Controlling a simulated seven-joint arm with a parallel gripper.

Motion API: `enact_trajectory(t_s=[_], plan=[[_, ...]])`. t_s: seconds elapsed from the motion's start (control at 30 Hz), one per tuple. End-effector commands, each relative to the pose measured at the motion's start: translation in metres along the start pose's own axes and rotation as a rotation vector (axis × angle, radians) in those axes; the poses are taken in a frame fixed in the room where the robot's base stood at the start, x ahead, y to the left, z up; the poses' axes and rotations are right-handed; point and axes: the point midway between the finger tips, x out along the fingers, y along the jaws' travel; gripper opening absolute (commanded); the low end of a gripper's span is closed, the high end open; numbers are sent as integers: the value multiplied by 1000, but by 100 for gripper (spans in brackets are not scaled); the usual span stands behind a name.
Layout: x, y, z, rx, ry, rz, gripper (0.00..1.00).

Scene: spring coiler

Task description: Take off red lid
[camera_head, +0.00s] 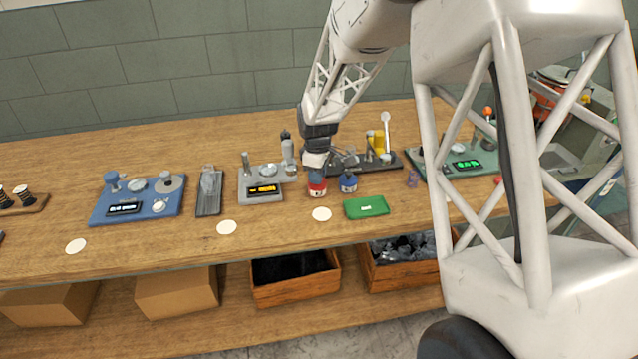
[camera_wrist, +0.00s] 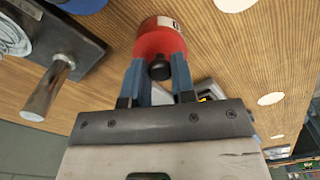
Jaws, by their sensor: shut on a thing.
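A red-topped jar (camera_head: 317,188) with a pale label stands on the wooden table just left of a blue jar (camera_head: 348,184). In the wrist view its red lid (camera_wrist: 158,38) is large at the top centre, with a small black knob between my blue fingers. The lid's seam with the jar body is not clear. I cannot tell whether the lid is lifted.
A green box (camera_head: 366,207) and a white disc (camera_head: 321,214) lie in front. A grey device with a yellow display (camera_head: 263,189) stands close left. A dark plate with metal posts (camera_head: 350,164) is behind. The front strip of table is mostly clear.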

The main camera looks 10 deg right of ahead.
Motion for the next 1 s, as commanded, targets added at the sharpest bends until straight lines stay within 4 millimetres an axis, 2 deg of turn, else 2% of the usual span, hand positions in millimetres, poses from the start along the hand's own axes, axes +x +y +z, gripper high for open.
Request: enact_trajectory(t_s=[0.4,1.0], plan=[[-10,0,0,0,1,1,11],[-14,0,0,0,0,1,11]])
